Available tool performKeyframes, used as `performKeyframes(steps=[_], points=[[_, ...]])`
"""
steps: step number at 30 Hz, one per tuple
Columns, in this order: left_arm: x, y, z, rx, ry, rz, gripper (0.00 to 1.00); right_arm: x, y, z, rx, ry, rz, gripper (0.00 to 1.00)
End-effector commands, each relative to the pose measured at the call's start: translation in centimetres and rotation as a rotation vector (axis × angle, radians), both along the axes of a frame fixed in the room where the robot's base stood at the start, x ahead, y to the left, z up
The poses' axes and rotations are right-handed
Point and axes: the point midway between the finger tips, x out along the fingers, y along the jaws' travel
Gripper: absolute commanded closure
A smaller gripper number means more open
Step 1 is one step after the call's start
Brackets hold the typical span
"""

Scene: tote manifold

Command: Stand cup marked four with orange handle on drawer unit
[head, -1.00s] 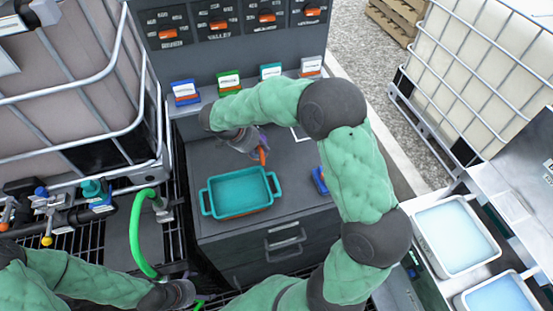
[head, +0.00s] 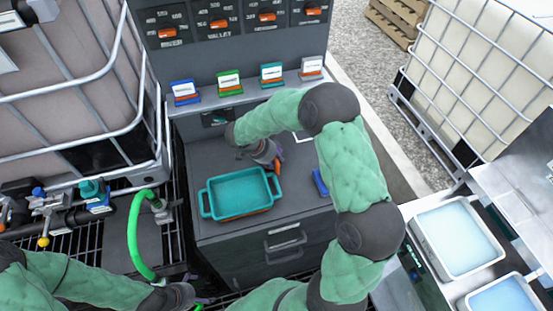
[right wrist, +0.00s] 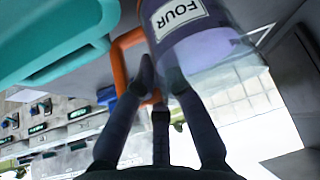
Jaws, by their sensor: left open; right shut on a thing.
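The cup marked FOUR (right wrist: 205,45) is clear with purple in its lower part, a white label and an orange handle (right wrist: 122,50). My right gripper (right wrist: 160,80) is shut on that handle in the right wrist view. In the head view, my right gripper (head: 274,161) is over the drawer unit (head: 303,198), behind the teal tray; a bit of orange shows there and my arm hides most of the cup. I cannot tell whether the cup touches the top. My left gripper (head: 190,296) is open at the bottom left, away from the cup.
A teal tray (head: 205,205) with side handles sits on the drawer unit. A blue item (head: 320,183) lies right of it. Several labelled holders (head: 229,82) line the back ledge. A green hose (head: 134,235) rises at left. Bare top shows between tray and blue item.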

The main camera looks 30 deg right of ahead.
Motion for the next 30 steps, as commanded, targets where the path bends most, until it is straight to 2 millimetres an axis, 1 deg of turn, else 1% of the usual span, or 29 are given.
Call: performKeyframes(steps=[6,7,8,9,10,19,23,26,30], points=[[0.0,0.0,-0.3,0.000,0.000,0.000,0.00,0.0,0.0,-0.1,0.000,-0.001,0.000,1.00],[0.0,0.0,-0.4,0.000,0.000,0.000,0.00,0.0,0.0,-0.2,0.000,0.000,0.000,0.86],[0.0,0.0,-0.3,0.000,0.000,0.000,0.00,0.0,0.0,-0.1,0.000,0.001,-0.001,0.77],[0.0,0.0,-0.3,0.000,0.000,0.000,0.00,0.0,0.0,-0.1,0.000,0.000,0.000,0.66],[0.0,0.0,-0.2,0.000,0.000,0.000,0.00,0.0,0.0,-0.1,0.000,0.000,0.000,0.65],[0.0,0.0,-0.2,0.000,0.000,0.000,0.00,0.0,0.0,0.0,0.000,-0.001,-0.001,0.65],[0.0,0.0,0.2,0.000,0.000,0.000,0.00,0.0,0.1,0.3,0.000,0.000,0.000,0.65],[0.0,0.0,0.3,0.000,0.000,0.000,0.00,0.2,0.8,1.5,0.001,-0.004,-0.001,0.65],[0.0,0.0,0.6,0.000,0.000,0.000,0.00,0.3,2.3,3.9,0.001,-0.004,0.003,0.65]])
